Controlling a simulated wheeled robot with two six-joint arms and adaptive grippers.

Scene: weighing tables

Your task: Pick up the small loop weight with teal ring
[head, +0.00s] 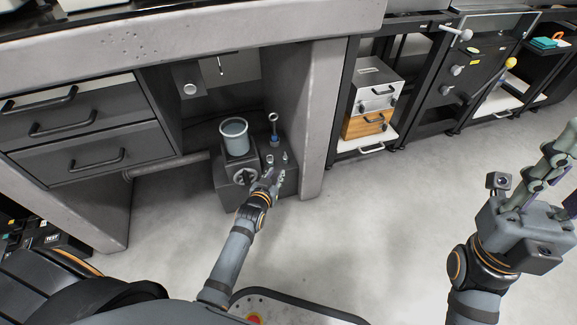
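A loop weight with a teal-blue ring (275,139) stands upright on a dark grey block (289,181) under the bench. Its loop is at the top of a thin stem. My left gripper (271,174) is in front of and below this weight, over the block, and apart from it in the picture. Its fingers are small and overlap the block, so I cannot tell how far they are apart. My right gripper (562,165) is at the right edge, far from the weight. Its fingers are partly cut off by the frame.
A pale grey cup (234,137) stands on the dial unit (244,176) left of the weight. Small metal weights (285,157) stand close by. The bench leg (318,120) is just to the right, drawers (90,130) to the left. The floor (380,205) between my arms is clear.

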